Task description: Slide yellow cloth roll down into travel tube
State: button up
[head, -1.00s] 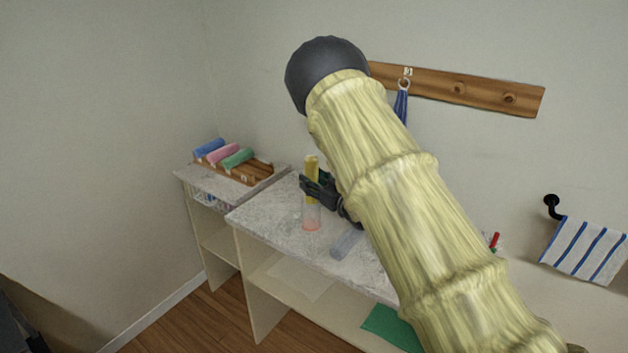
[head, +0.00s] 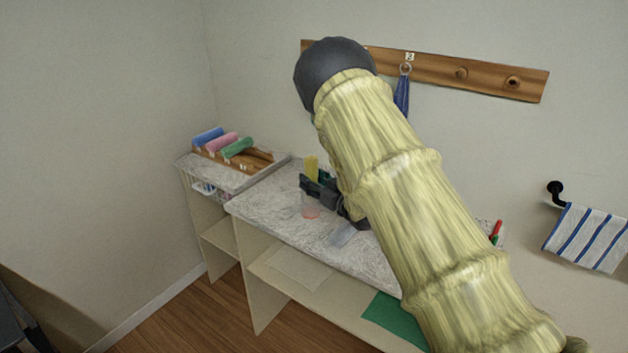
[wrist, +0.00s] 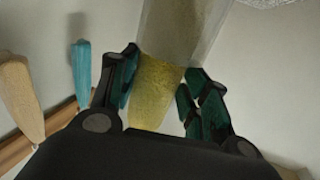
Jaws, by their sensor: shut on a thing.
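The yellow cloth roll (head: 311,168) stands upright at the worktop, its top showing above my gripper. My gripper (head: 317,186) is shut on the roll, with a finger on each side of it in the wrist view (wrist: 158,88). The clear travel tube (head: 310,207), with a reddish base, stands on the worktop just below my gripper. In the wrist view the roll (wrist: 155,95) runs into the see-through tube (wrist: 182,25), and yellow shows through its wall. My arm hides part of the worktop. How deep the roll sits is hard to tell.
A clear piece (head: 343,235) lies on the marble worktop (head: 270,215) near the tube. A wooden rack (head: 240,160) with blue, pink and green rolls is at the left. A hook rail (head: 480,80) and striped towel (head: 587,238) are on the wall.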

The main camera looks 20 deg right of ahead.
jog(key=o, duration=1.1)
jog(key=v, duration=1.2)
jog(key=shift+a, duration=0.1)
